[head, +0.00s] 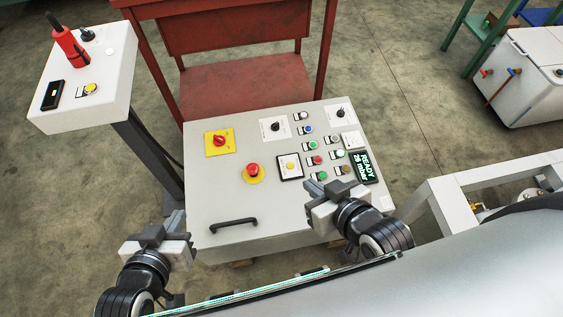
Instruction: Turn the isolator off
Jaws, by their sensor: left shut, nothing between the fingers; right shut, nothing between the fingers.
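The isolator (219,141) is a red rotary handle on a yellow square plate at the upper left of the grey control panel (215,187). Its exact handle angle is too small to tell. My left gripper (176,222) is shut and empty at the panel's lower left edge, below the isolator and apart from it. My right gripper (312,185) is shut and empty over the panel's lower right part, near the buttons, to the right of and below the isolator.
A red mushroom button (253,169) on a yellow ring sits below the isolator. A black handle (233,225) lies at the panel's front. Knobs, several buttons and a display (362,167) reading READY fill the right side. A pedestal box (117,89) stands left; a red frame (235,90) stands behind.

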